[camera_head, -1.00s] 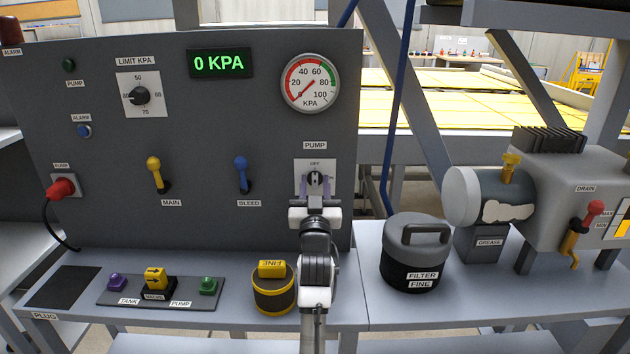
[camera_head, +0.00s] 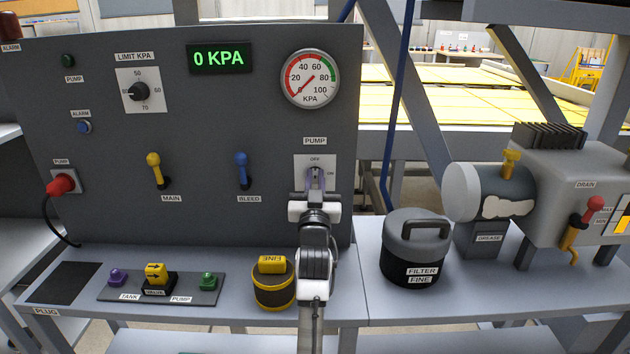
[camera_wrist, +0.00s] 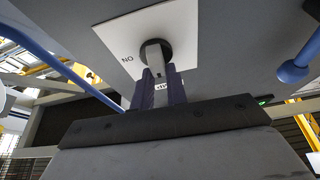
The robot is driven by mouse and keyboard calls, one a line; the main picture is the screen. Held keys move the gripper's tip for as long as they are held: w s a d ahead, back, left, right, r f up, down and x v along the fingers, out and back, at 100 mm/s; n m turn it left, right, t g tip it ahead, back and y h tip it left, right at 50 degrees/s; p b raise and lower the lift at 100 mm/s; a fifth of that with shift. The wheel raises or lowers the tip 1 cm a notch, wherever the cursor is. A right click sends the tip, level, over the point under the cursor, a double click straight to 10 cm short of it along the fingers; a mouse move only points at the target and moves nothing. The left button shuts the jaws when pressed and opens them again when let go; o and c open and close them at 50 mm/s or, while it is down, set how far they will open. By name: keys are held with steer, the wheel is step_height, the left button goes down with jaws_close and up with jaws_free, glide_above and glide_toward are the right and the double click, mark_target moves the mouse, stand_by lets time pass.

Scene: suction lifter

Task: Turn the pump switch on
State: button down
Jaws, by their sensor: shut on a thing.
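The pump switch is a dark round knob on a white plate (camera_head: 325,160) marked OFF at the top and ON at the right, low on the right part of the grey panel. In the wrist view its knob (camera_wrist: 156,46) stands out from the plate, with a grey grip bar. My gripper (camera_head: 315,178) is shut on this knob from the front. In the wrist view the purple fingers (camera_wrist: 158,84) press on both sides of the grip bar. The fingers hide most of the knob in the head view, so its pointing direction is hard to read.
The panel display (camera_head: 220,58) reads 0 KPA and the round gauge (camera_head: 310,78) sits near 0. The blue bleed lever (camera_head: 241,170) is left of my gripper. A yellow-banded cylinder (camera_head: 273,290) and a filter canister (camera_head: 416,250) stand on the bench below.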

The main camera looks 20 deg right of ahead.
steer(key=m+g+h+b, duration=0.1)
steer(key=m+h, duration=0.1)
steer(key=m, duration=0.3)
steer(key=shift+f+b, duration=0.2)
steer(key=shift+b, duration=0.2)
steer(key=m+g+h+b, duration=0.1)
steer(key=m+b, duration=0.1)
steer(key=m+g+b, duration=0.1)
steer(key=m+b, duration=0.1)
steer(key=m, duration=0.1)
steer(key=m+g+h+b, duration=0.1)
steer(key=m, duration=0.1)
steer(key=shift+d+f+m+h+b, duration=0.1)
steer(key=shift+m+h+b, duration=0.2)
steer(key=shift+m+b, duration=0.1)
steer(key=m+g+b, duration=0.2)
steer(key=m, duration=0.3)
steer(key=shift+s+d, duration=0.1)
steer(key=shift+m+g+b, duration=0.4)
steer(key=shift+m+g, duration=0.4)
steer(key=shift+m, duration=1.2)
steer(key=shift+d, duration=0.1)
steer(key=c, duration=1.4)
jaws_free()
steer(key=shift+s, duration=0.1)
